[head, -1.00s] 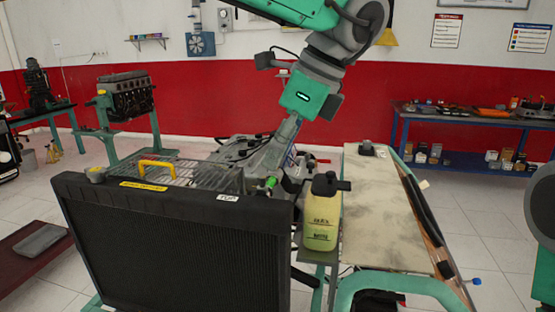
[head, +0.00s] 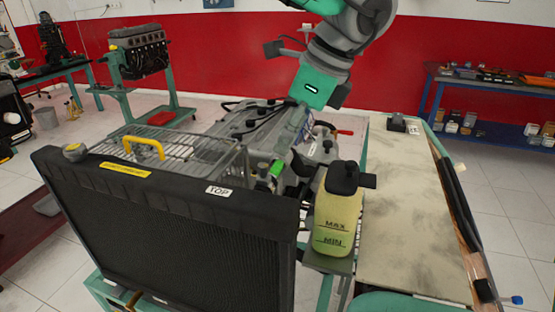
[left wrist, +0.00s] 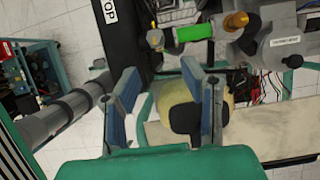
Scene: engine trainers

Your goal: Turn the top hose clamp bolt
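A short green hose (head: 277,168) sits behind the radiator's top right corner, beside the engine (head: 250,120). In the left wrist view the green hose (left wrist: 193,33) has a grey clamp-like fitting (left wrist: 155,39) at one end and a yellow-orange fitting (left wrist: 236,21) at the other. I cannot clearly tell which part is the top clamp's bolt. My left gripper (head: 299,122) hangs over the engine, its fingers partly lost against it. In the left wrist view my left gripper (left wrist: 160,68) is open, its blue-grey fingers wide apart with nothing gripped. My right gripper is out of view.
The black radiator (head: 175,225) stands in front, marked TOP. A yellow coolant bottle (head: 337,215) stands right of the hose and shows behind the fingers in the left wrist view (left wrist: 178,92). A pale board (head: 410,210) lies at the right. A wire basket (head: 190,150) is behind the radiator.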

